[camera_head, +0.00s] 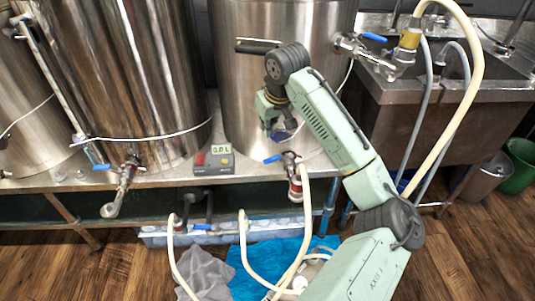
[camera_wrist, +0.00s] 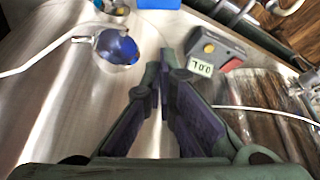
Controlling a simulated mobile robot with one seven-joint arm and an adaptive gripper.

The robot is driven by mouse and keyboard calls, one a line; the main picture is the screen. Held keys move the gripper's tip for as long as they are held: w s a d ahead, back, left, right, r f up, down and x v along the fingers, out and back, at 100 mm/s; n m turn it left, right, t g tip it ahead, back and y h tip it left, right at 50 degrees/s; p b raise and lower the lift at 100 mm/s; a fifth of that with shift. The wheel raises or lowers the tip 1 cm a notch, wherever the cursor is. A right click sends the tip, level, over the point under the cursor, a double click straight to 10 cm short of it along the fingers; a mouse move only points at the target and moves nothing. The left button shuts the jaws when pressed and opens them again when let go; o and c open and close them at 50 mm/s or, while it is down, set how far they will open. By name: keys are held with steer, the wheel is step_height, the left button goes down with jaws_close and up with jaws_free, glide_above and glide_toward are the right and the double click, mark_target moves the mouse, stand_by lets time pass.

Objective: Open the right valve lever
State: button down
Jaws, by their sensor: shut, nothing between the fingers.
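The tank valve (camera_head: 291,163) at the foot of the middle steel tank has a blue lever (camera_head: 272,159) pointing left, roughly level. Another valve (camera_head: 380,58), higher at the far right, has a blue lever (camera_head: 374,37); which one is the right valve is unclear. My gripper (camera_head: 276,132) is in front of the middle tank, a little above the lower blue lever and apart from it. In the wrist view my gripper (camera_wrist: 163,85) has its fingers together and empty. A blue patch (camera_wrist: 158,4) at the top edge there may be the lower lever.
A round blue-faced fitting (camera_wrist: 118,46) with a white cable sits on the tank beside my fingers. A grey control box (camera_head: 214,160) stands on the shelf left of the lower valve. Pale hoses (camera_head: 303,215) hang below. A left tank valve (camera_head: 124,180) has free room around it.

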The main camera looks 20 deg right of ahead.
mark_target(279, 158)
steer(key=s+p+x, duration=0.1)
steer(key=s+x, duration=0.1)
steer(key=x, duration=0.7)
steer(key=shift+d+f+g, duration=0.3)
steer(key=shift+d+f, duration=0.1)
steer(key=shift+f, duration=0.15)
steer(key=shift+a, duration=0.1)
